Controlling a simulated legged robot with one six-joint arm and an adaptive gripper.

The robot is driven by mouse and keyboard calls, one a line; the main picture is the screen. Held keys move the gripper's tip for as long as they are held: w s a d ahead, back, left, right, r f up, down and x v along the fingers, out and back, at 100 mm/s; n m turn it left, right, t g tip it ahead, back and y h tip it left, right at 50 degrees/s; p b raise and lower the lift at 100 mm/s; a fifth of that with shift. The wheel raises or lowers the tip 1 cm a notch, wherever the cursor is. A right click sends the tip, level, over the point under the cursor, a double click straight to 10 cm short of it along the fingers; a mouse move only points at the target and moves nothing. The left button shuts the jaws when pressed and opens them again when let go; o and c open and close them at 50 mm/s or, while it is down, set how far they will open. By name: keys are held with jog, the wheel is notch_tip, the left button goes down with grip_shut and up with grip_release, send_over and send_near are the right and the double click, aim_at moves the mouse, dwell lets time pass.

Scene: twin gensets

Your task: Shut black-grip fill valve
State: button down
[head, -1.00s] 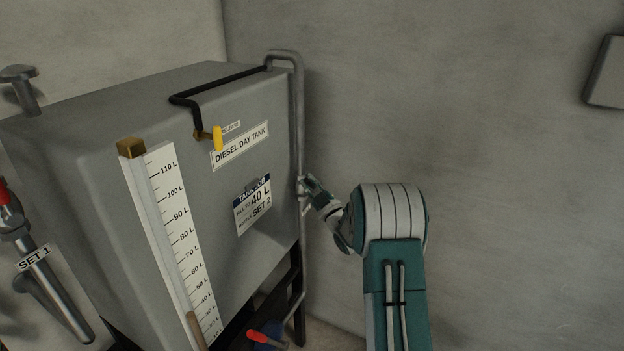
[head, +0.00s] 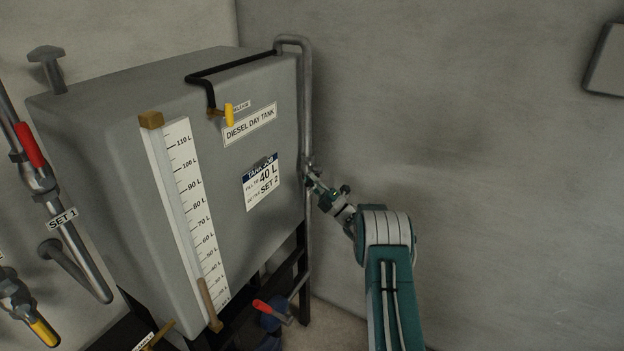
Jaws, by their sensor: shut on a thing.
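The grey diesel day tank (head: 120,130) stands left of centre. A grey fill pipe (head: 307,110) runs over its top right edge and down its right side. My gripper (head: 311,172) is at this pipe, about halfway down the tank's height, and is shut on a small part there. The black grip of the fill valve is too small and covered by my gripper to make out, so its angle cannot be told. A sight gauge (head: 182,200) on the tank front shows a brown column in its lowest part. A label (head: 262,182) reads "Fill to 40 L".
A red-handled valve (head: 262,306) is low at the stand. More red and yellow valves and pipes are at the left. The wall is close behind my arm; floor shows below.

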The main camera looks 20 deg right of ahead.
jog(key=shift+a+f+n+g+y, duration=0.1)
jog(key=shift+f+n+g+y, duration=0.25)
jog(key=shift+f+n, duration=0.2)
jog(key=c, duration=0.6)
grip_release()
jog(key=shift+r, duration=0.1)
jog(key=shift+r, duration=0.1)
jog(key=shift+s, duration=0.15)
jog(key=v, duration=1.2)
